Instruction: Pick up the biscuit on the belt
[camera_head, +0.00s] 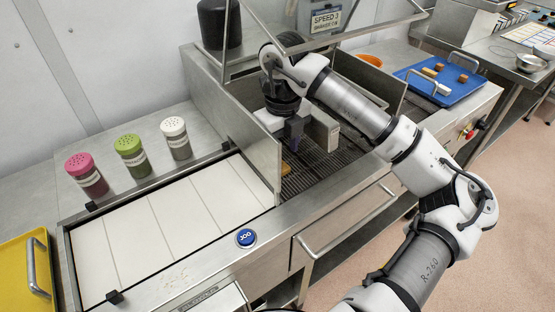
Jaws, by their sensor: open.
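The biscuit (285,168) is a small orange-brown piece, partly hidden, low on the dark mesh belt (318,178) beside the steel side plate. My gripper (292,150) reaches down from my arm into the steel-walled channel, just above and very close to the biscuit. Its jaws are open, with nothing seen between them. I cannot tell from this view whether the fingers are around the biscuit or only over it.
A steel plate (254,152) and an overhead metal frame (388,30) stand close to my arm. White slabs (180,222) lie left of the channel, with pink (86,174), green (131,156) and white (175,137) shakers behind. A blue tray (425,84) with brown pieces is at right.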

